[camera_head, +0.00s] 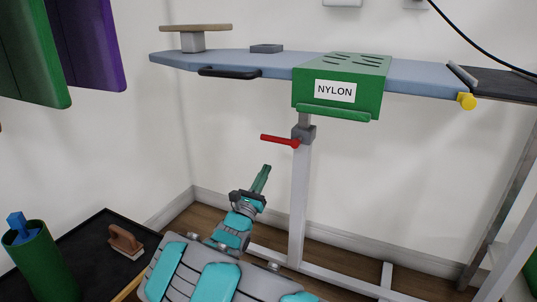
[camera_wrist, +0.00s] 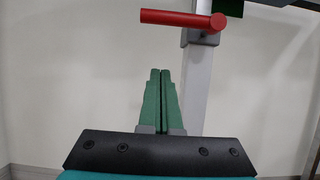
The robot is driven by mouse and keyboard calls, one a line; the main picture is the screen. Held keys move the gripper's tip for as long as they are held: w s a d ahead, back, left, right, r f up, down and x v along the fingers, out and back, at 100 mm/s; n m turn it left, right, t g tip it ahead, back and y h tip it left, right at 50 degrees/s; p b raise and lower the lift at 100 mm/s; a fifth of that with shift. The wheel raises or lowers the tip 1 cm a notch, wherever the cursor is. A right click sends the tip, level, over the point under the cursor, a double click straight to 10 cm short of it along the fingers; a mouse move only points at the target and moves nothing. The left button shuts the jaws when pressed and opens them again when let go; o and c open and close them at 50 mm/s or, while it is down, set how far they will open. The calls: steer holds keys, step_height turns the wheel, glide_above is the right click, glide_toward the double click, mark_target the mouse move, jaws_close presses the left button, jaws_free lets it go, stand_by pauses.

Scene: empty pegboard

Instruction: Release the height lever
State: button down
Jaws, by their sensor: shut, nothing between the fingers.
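The red height lever (camera_head: 279,140) sticks out to the left from a grey bracket (camera_head: 303,133) on the upright post (camera_head: 299,195) under the ironing board (camera_head: 425,76). In the wrist view the red lever (camera_wrist: 184,19) lies level near the top, its round end at the right. My gripper (camera_head: 266,168) is below and a little left of the lever, apart from it. Its green fingers (camera_wrist: 160,72) are shut together with nothing between them and point up toward the lever.
A green box labelled NYLON (camera_head: 341,85) sits over the board, above the lever. A dark handle (camera_head: 230,72) and a yellow knob (camera_head: 466,101) are on the board's edge. A black tray (camera_head: 82,255) with a brush (camera_head: 125,240) is at lower left. Space around the lever's left side is clear.

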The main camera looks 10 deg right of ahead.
mark_target(279, 140)
step_height(279, 140, up, 6)
steer(key=w+d+b, duration=0.1)
steer(key=w, duration=0.1)
steer(key=shift+w+d, duration=0.2)
steer(key=shift+d, duration=0.15)
stand_by(0.3)
steer(key=shift+r+m, duration=0.1)
steer(key=shift+m, duration=0.4)
